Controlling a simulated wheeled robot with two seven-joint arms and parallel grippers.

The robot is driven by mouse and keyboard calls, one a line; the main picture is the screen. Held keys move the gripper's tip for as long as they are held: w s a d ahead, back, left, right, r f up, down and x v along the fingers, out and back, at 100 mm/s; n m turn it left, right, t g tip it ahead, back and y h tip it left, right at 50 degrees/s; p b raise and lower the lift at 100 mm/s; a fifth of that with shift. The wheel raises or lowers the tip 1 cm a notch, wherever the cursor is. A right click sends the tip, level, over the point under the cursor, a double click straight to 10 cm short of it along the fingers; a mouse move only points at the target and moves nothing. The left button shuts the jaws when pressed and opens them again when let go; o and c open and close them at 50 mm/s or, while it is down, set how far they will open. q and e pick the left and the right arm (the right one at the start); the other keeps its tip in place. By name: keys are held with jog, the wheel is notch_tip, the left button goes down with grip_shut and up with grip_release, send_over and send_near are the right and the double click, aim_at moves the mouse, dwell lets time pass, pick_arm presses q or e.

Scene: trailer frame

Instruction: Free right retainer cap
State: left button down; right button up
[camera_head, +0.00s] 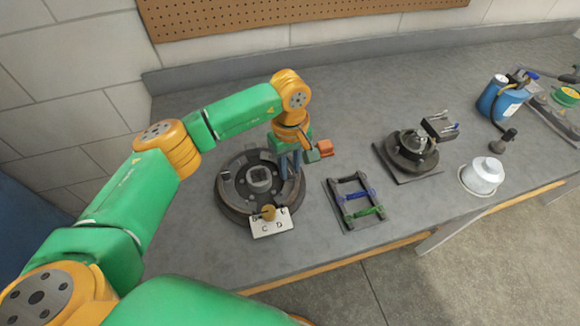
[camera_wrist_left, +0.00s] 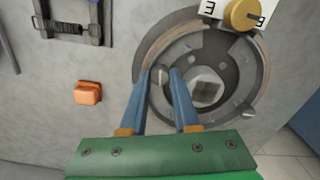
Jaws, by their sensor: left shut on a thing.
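The round dark drum assembly (camera_head: 232,190) lies on the bench, with a pale square hub (camera_head: 259,177) at its middle. It also fills the upper right of the left wrist view (camera_wrist_left: 221,55). My left gripper (camera_head: 289,174) points down over the right side of the assembly. In the left wrist view its blue fingers (camera_wrist_left: 160,74) are closed around a small grey round cap (camera_wrist_left: 159,75), which seems to be the right retainer cap. The fingers hide the cap in the head view. A similar small stud (camera_wrist_left: 245,108) shows across the hub. My right gripper is out of view.
A white lettered card (camera_head: 270,224) with a yellow knob (camera_head: 268,211) sits at the assembly's front rim. An orange block (camera_head: 325,147) lies close by. A dark rack (camera_head: 352,201) with blue and green handles, a turntable device (camera_head: 412,152) and a white lidded pot (camera_head: 482,177) stand right.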

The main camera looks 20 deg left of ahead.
pick_arm(q)
jog(key=n+b, duration=0.2)
jog(key=n, duration=0.1)
jog(key=shift+f+n, duration=0.1)
jog(key=shift+n, duration=0.2)
jog(key=n+b, duration=0.2)
jog(key=n, duration=0.2)
jog(key=n+b, duration=0.1)
jog(key=n, duration=0.3)
jog(key=shift+n+b, duration=0.4)
jog(key=shift+r+n+b, duration=0.2)
jog(key=shift+n+b, duration=0.3)
jog(key=shift+n, duration=1.5)
jog(key=c, duration=0.6)
grip_release()
jog(key=shift+c, duration=0.2)
